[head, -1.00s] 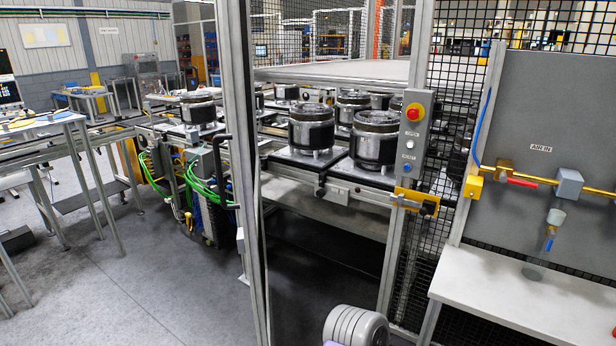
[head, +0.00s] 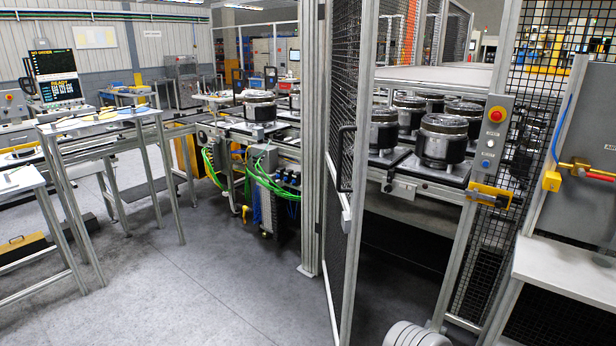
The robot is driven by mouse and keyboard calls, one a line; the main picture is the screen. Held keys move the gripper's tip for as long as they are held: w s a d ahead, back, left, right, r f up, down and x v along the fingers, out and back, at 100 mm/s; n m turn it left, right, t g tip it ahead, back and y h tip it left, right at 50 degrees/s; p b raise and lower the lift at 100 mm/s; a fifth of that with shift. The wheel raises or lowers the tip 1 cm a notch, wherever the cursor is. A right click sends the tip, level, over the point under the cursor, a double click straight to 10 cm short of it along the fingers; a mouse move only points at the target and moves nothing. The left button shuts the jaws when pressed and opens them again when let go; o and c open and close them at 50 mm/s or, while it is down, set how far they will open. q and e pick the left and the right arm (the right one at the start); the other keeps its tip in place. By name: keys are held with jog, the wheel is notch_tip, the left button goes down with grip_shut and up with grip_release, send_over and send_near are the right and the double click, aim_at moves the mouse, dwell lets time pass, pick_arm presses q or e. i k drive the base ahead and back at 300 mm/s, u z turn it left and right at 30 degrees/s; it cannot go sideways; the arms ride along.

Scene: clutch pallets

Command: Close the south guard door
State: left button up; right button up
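The mesh guard door (head: 342,95) stands open in the middle of the head view, seen at a steep angle. Its near upright frame bar (head: 364,180) is apart from the right post, leaving a wide gap into the cell. A black handle (head: 344,158) is on the door beside this bar. The yellow latch (head: 490,195) is on the right post, below a control box (head: 493,135) with a red button. Neither of my grippers is in view.
Inside the cell, black and silver clutch units (head: 443,140) stand on pallets on a conveyor. A grey-white bench (head: 565,262) stands at right. Metal tables (head: 100,125) stand at left. The grey floor (head: 215,285) at left of the door is clear.

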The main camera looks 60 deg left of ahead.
aim_at(352, 214)
jog(key=k, duration=0.3)
jog(key=u, duration=1.95)
jog(key=i, duration=0.65)
jog(key=u, duration=0.6)
jog(key=i, duration=1.5)
jog(key=z, duration=0.6)
